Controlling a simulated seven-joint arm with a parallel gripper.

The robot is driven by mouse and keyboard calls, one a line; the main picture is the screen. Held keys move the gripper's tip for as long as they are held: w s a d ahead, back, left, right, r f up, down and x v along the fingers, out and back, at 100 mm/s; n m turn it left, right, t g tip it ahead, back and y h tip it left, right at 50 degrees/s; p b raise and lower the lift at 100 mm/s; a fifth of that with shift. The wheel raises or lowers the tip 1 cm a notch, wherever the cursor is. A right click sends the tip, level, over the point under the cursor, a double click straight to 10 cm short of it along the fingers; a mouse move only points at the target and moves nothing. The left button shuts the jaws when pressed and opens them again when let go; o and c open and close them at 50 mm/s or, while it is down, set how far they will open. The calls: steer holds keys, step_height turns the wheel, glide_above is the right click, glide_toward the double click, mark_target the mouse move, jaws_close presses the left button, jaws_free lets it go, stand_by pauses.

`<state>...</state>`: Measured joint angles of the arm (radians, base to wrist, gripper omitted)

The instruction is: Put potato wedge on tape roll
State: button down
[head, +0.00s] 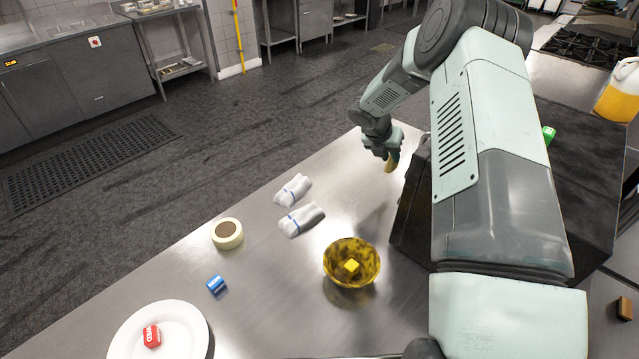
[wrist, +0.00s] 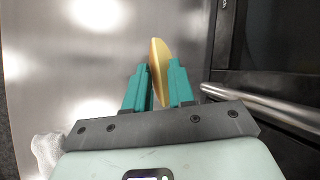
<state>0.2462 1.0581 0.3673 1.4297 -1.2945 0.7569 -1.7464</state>
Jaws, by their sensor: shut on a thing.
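The potato wedge (head: 391,162) is a yellow-tan wedge held up above the far part of the steel table. In the wrist view the wedge (wrist: 159,66) stands lengthwise between the teal fingers. My gripper (wrist: 156,88) is shut on it, and the wedge sticks out past the fingertips. In the head view my gripper (head: 385,155) is beside the dark box, well away from the tape roll. The tape roll (head: 227,234) is a cream ring with a brown centre, lying flat near the table's left edge, with nothing seen on it.
Two white cloth rolls (head: 293,190) (head: 301,219) lie between my gripper and the tape roll. A yellow patterned bowl (head: 351,264) holds a yellow cube. A blue box (head: 216,284) and a white plate (head: 187,333) with a red item are nearer. A dark box (head: 411,205) stands right.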

steer(key=a+r, duration=0.1)
steer(key=a, duration=1.3)
step_height(320, 180, up, 3)
steer(key=n, duration=0.2)
glide_above(228, 225)
steer(key=s+a, duration=0.1)
steer(key=a, duration=0.1)
steer(key=shift+t+y, duration=0.3)
steer(key=shift+t, duration=0.1)
steer(key=f, duration=0.5)
steer(key=shift+s+d+f, duration=0.1)
steer(key=shift+s+f, duration=0.1)
steer(key=shift+s, duration=0.2)
steer(key=shift+f, duration=2.25)
steer(key=shift+f, duration=0.1)
steer(key=c, duration=1)
jaws_free()
steer(key=shift+o, duration=0.2)
